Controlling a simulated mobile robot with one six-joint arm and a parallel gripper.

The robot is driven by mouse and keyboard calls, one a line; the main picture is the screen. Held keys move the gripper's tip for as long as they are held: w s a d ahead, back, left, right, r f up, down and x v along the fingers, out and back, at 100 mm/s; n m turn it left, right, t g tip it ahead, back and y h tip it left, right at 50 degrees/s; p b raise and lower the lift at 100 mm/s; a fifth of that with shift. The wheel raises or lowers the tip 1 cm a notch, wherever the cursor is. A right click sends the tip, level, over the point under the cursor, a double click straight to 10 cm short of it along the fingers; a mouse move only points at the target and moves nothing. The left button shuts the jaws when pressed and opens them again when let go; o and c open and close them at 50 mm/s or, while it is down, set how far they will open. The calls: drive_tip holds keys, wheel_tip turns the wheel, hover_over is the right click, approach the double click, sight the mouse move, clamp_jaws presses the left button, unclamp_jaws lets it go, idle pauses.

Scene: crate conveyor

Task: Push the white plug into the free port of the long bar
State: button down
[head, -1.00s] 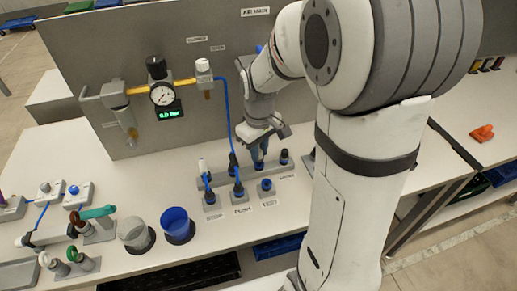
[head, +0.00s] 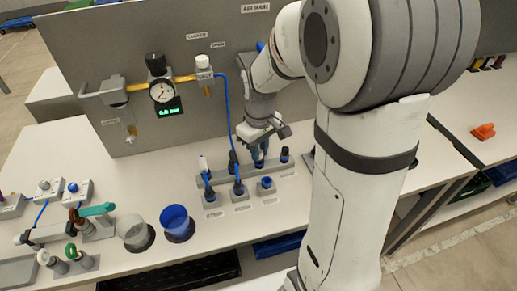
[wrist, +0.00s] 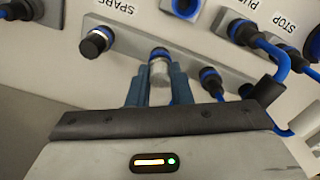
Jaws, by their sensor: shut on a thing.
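The long grey bar (head: 225,178) lies on the white table and carries a row of ports. My gripper (head: 260,152) points down at the bar, just left of its right end port. In the wrist view my gripper (wrist: 158,82) has its blue fingers shut on a pale, whitish plug (wrist: 158,73). The plug's far end meets a blue-ringed port (wrist: 159,52) on the bar. I cannot tell how deep it sits. In the head view the fingers hide the plug.
Three small port blocks stand in front of the bar, one of them bare of tubes (head: 266,187). Blue tubes (head: 228,115) rise close to my gripper's left. A panel with a gauge (head: 162,92) stands behind.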

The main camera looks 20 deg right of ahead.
drive_tip(key=shift+f+b, duration=0.3)
drive_tip(key=shift+f, duration=0.1)
idle(0.4)
drive_tip(key=c, duration=0.7)
unclamp_jaws()
drive_tip(key=shift+r+p, duration=2.35)
drive_tip(key=shift+r, duration=0.7)
